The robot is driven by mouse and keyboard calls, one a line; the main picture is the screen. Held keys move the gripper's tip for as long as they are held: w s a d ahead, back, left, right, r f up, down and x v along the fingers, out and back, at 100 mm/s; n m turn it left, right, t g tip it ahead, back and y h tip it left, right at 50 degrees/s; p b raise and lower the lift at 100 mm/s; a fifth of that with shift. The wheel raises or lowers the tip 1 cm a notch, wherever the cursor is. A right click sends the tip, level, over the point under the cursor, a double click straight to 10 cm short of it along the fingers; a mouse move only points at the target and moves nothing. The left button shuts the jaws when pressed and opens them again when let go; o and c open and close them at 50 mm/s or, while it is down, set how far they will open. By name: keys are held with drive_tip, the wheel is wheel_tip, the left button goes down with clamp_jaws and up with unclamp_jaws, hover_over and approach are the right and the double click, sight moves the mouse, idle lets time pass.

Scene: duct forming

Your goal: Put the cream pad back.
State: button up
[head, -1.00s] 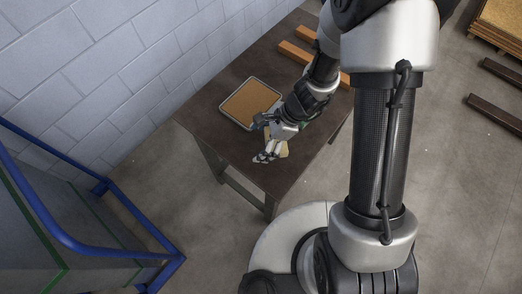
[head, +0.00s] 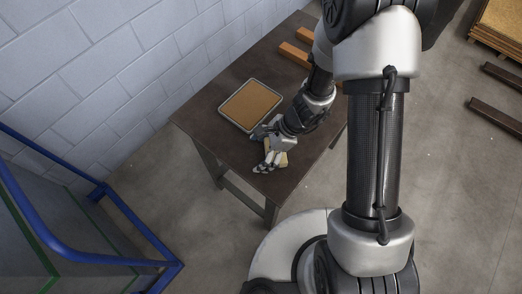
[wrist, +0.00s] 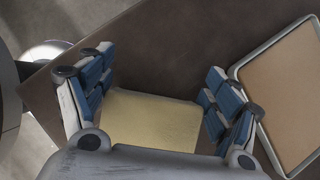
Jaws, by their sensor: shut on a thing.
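The cream pad (wrist: 150,122) sits between the two blue-padded fingers of my gripper (wrist: 155,100) in the wrist view, with its near end hidden behind the gripper body. My gripper is shut on it. In the head view, my gripper (head: 266,152) is over the near part of the dark table, and only a small part of the pad (head: 282,161) shows beside the fingers. I cannot tell whether the pad touches the tabletop. A light-rimmed tray (head: 222,112) with a flat tan-brown surface inside lies just behind and left of my gripper. It also shows at the right of the wrist view (wrist: 262,128).
The dark table (head: 208,123) stands near a block wall; its front edge is close to my gripper. Orange-brown bars (head: 293,54) lie toward the back of the table. A blue-railed frame (head: 125,222) stands at the left. Dark beams (head: 494,116) lie on the floor at right.

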drive_tip(key=shift+f, duration=0.3)
drive_tip(key=o, duration=1.3)
drive_tip(key=shift+o, duration=0.2)
drive_tip(key=shift+r, duration=0.1)
